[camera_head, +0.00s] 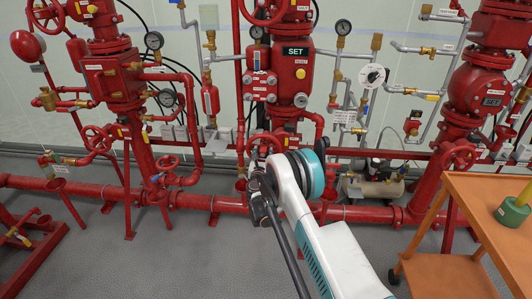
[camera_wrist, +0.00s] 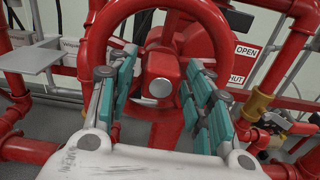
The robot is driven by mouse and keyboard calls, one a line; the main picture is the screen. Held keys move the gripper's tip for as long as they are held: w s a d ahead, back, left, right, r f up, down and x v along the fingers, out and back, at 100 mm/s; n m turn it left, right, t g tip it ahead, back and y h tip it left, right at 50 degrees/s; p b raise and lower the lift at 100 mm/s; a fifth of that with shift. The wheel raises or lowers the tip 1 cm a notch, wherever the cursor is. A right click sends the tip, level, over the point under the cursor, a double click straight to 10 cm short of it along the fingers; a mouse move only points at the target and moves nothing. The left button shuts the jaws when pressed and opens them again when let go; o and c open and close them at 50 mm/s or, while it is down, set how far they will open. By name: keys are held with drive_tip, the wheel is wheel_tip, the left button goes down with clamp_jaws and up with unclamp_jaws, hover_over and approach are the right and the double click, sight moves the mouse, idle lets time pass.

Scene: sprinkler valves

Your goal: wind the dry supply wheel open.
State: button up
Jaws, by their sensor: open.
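A red handwheel (camera_wrist: 158,12) fills the top of the wrist view, its rim arching around a red hub with a pale round cap (camera_wrist: 160,88). In the head view this wheel (camera_head: 263,138) shows partly behind my arm's end, low on the middle valve set; no readable label there names it. My gripper (camera_wrist: 160,66) has its teal-padded fingers spread, one to each side of the hub, with nothing held. Whether the pads touch the rim cannot be told. In the head view the gripper (camera_head: 256,168) is small and dark before the wheel.
Red pipes (camera_head: 205,201) run low across the scene. An orange cart (camera_head: 470,215) stands at the right.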

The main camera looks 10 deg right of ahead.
drive_tip(key=v, duration=0.6)
drive_tip(key=shift+s, duration=0.25)
wheel_tip(320, 180, up, 17)
drive_tip(key=m+g+h, duration=0.1)
drive_tip(key=m+g, duration=0.2)
drive_tip(key=m, duration=0.6)
hover_over(263, 155)
drive_tip(key=s+d, duration=0.3)
drive_tip(key=s, duration=0.6)
drive_tip(key=s+d+r+m+g+y, duration=0.1)
drive_tip(key=s+d+r+m+g, duration=0.2)
drive_tip(key=s+r+m, duration=0.8)
drive_tip(key=s+r+m+g+y, duration=0.25)
drive_tip(key=s+m, duration=0.25)
drive_tip(key=s, duration=1.5)
drive_tip(key=s+a+f+m+g+y, duration=0.1)
drive_tip(key=s+a+f+m, duration=0.1)
drive_tip(key=s, duration=0.7)
drive_tip(key=s+a+f+m+y, duration=0.2)
drive_tip(key=s+a+m, duration=0.1)
drive_tip(key=s, duration=0.7)
drive_tip(key=shift+s+a+m+g, duration=0.2)
drive_tip(key=shift+a+m+g, duration=0.2)
drive_tip(key=shift+m, duration=0.5)
